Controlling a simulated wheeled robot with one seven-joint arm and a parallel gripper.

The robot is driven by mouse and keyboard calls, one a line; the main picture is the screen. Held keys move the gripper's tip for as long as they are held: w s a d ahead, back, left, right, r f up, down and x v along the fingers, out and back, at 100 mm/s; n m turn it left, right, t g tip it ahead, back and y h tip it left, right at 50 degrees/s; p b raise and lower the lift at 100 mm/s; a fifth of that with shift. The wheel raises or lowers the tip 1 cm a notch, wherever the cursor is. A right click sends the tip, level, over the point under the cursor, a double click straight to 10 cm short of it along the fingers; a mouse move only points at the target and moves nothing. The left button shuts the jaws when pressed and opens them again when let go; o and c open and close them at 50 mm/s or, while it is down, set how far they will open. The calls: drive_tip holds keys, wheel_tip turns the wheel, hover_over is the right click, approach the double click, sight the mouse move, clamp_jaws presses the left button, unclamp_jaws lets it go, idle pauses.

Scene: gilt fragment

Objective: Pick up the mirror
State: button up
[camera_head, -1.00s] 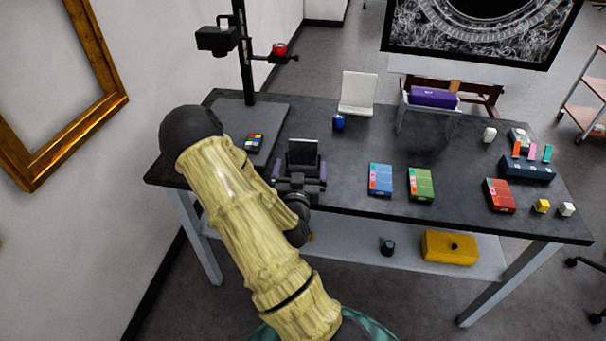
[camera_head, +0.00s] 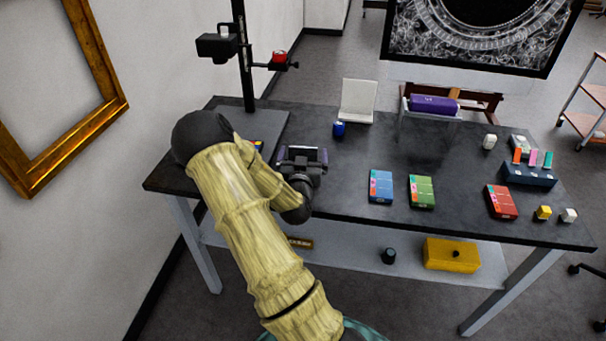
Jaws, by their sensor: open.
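No thing in view is clearly a mirror. A pale upright panel with a short base (camera_head: 358,101) stands at the back of the dark table (camera_head: 335,190); I cannot tell if it is the mirror. My gripper (camera_head: 303,155) is open over the left part of the table, left of the blue card box and in front of the pale panel, apart from both. I see it from behind, so what lies between or beyond its fingers is hidden. My arm hides part of the table's left side.
A dark stand (camera_head: 247,70) rises at the back left. A small blue jar (camera_head: 339,129), blue (camera_head: 381,186), green (camera_head: 421,191) and red (camera_head: 501,202) boxes and a purple roll (camera_head: 433,104) are on or by the table. A gilt frame (camera_head: 112,85) hangs left.

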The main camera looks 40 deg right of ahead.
sight(303, 149)
drive_tip(key=shift+f+p+x, duration=0.15)
drive_tip(key=shift+p+x, duration=0.3)
drive_tip(key=shift+x, duration=0.85)
drive_tip(key=shift+f+p+x, duration=0.1)
drive_tip(key=shift+p+x, duration=0.35)
drive_tip(key=shift+x, duration=0.85)
drive_tip(key=shift+w+a, duration=0.15)
drive_tip(key=c, duration=1.7)
